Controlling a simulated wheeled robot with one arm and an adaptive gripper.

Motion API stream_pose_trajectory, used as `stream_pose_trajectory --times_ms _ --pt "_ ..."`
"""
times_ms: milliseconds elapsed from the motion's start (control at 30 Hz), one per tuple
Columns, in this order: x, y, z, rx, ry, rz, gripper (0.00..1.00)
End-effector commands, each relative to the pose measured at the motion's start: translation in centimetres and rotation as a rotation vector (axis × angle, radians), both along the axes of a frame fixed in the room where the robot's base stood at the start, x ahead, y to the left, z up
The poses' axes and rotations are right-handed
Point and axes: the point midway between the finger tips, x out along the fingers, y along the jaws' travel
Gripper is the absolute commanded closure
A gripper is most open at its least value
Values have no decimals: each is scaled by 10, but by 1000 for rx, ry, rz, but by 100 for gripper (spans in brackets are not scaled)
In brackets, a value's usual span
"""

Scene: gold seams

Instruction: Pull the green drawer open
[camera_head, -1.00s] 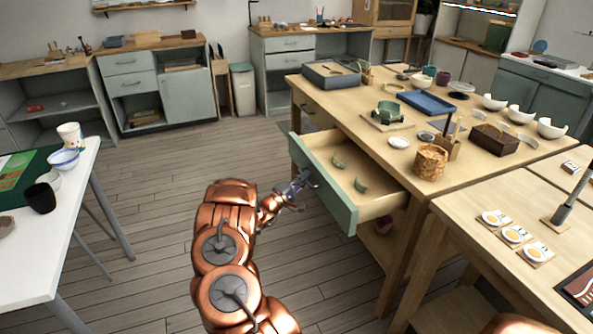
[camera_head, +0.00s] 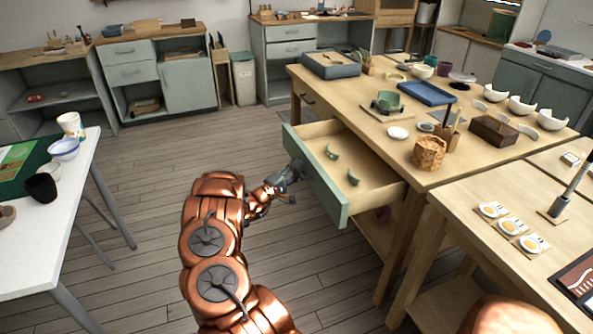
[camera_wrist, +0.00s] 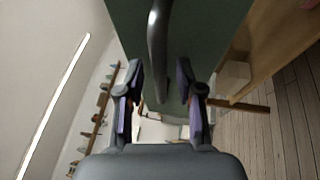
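The green drawer (camera_head: 317,181) is pulled well out of the wooden table. Two small green curved pieces (camera_head: 332,152) (camera_head: 353,178) lie inside on its pale bottom. My gripper (camera_head: 288,177) is just outside the drawer front, with a small gap that is hard to judge from the head view.
The wooden table (camera_head: 345,95) carries a blue tray (camera_head: 426,93), a woven basket (camera_head: 429,152), bowls and a dark box (camera_head: 493,130). A white table (camera_head: 60,232) stands at left. The wooden floor (camera_head: 150,180) between the tables is free.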

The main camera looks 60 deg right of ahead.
Motion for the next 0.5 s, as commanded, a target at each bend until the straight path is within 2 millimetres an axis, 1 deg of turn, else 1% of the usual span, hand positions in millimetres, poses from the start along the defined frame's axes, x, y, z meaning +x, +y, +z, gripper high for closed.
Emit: stream_pose_trajectory --times_ms 300,367,500 --pt "1 2 -1 0 0 0 63" --pt "2 6 -1 0 0 0 63" --pt "9 24 -5 0 0 1 63"
